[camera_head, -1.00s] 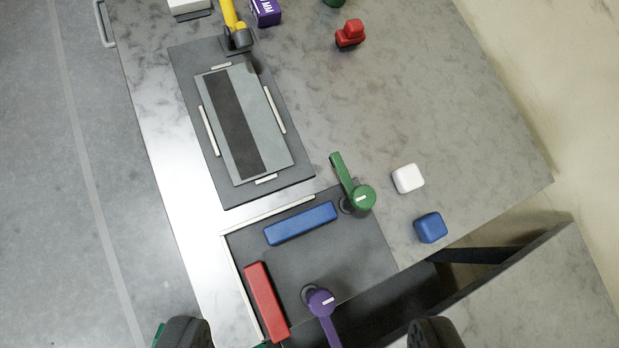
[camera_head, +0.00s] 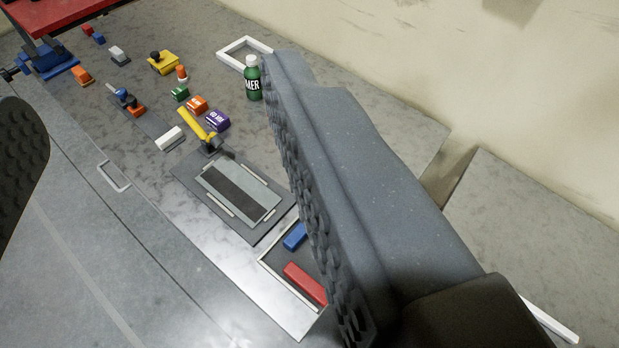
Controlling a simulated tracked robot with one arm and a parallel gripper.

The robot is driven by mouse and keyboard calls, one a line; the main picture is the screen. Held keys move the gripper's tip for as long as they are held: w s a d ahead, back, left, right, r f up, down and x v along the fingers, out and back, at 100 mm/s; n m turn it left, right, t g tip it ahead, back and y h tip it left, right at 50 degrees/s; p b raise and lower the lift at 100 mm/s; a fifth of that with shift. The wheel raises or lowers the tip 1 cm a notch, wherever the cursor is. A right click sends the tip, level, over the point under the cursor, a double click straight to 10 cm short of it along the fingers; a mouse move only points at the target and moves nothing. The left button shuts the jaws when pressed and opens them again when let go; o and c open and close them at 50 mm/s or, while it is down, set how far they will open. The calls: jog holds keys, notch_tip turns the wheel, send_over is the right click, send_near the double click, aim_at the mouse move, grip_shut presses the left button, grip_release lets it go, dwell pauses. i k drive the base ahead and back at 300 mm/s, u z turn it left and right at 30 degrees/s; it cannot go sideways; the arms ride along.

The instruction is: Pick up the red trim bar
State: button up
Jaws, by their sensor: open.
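The red trim bar (camera_head: 304,283) lies in the dark framed area (camera_head: 277,269) at the lower middle of the view. Its right end is close to the edge of my gripper's finger in the picture. A blue bar (camera_head: 295,237) lies behind it, partly hidden by the same finger. My gripper (camera_head: 165,190) is open and empty. Its right finger fills the centre right and its left finger shows at the left edge. The bar shows between the fingers in the picture, nearer the right one.
A dark plate with a grey striped panel (camera_head: 238,188) lies beside the framed area, with a yellow lever (camera_head: 196,122) behind it. A green bottle (camera_head: 253,80), a white square frame (camera_head: 243,52) and several small blocks stand farther back. The right finger hides part of the bench.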

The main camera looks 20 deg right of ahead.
aim_at(292, 272)
jog(key=z, duration=0.3)
jog(key=k, duration=1.7)
jog(key=z, duration=0.55)
jog(key=i, duration=1.25)
jog(key=z, duration=0.2)
